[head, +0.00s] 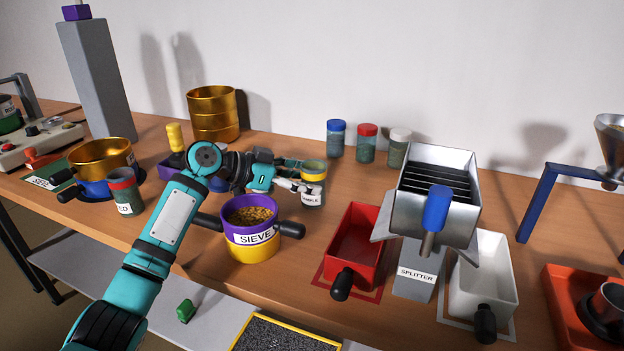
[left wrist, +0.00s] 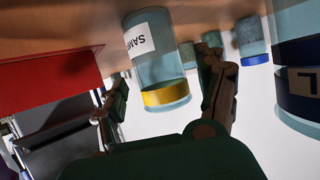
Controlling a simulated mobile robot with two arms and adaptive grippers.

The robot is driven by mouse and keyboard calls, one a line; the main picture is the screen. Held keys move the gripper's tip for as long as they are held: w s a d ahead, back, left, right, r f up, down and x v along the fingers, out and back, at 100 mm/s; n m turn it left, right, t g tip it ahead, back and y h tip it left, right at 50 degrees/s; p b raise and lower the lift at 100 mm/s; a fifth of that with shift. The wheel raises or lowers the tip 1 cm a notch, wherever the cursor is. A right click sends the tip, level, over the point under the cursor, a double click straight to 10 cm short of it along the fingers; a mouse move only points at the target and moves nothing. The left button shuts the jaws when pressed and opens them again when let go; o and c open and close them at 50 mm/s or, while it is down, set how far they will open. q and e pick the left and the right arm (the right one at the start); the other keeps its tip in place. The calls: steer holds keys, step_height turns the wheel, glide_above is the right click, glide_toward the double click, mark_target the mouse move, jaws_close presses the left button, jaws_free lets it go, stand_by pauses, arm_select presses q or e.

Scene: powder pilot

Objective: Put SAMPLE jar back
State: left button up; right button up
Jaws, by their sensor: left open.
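The SAMPLE jar (head: 312,195) is a clear jar with a yellow lid and a white label. It appears upright on the wooden table, behind and right of the sieve. My left gripper (head: 300,175) is open at the jar, with its fingers pointing right. In the left wrist view the jar (left wrist: 160,62) appears inverted between the two spread fingers (left wrist: 165,95), with a gap to the left finger. Contact with the right finger is unclear. My right gripper is not in view.
The purple and yellow sieve (head: 252,238) stands just in front of my left gripper. Three lidded jars, blue (head: 336,140), red (head: 366,145) and pale (head: 398,150), stand along the back. A red bin (head: 352,240) and the splitter (head: 415,275) are to the right.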

arm_select(q)
steer(key=v, duration=0.9)
steer(key=shift+s+a+p, duration=0.15)
steer(key=shift+a+p, duration=0.1)
steer(key=shift+p, duration=0.15)
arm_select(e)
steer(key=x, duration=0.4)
arm_select(q)
steer(key=shift+r, duration=0.15)
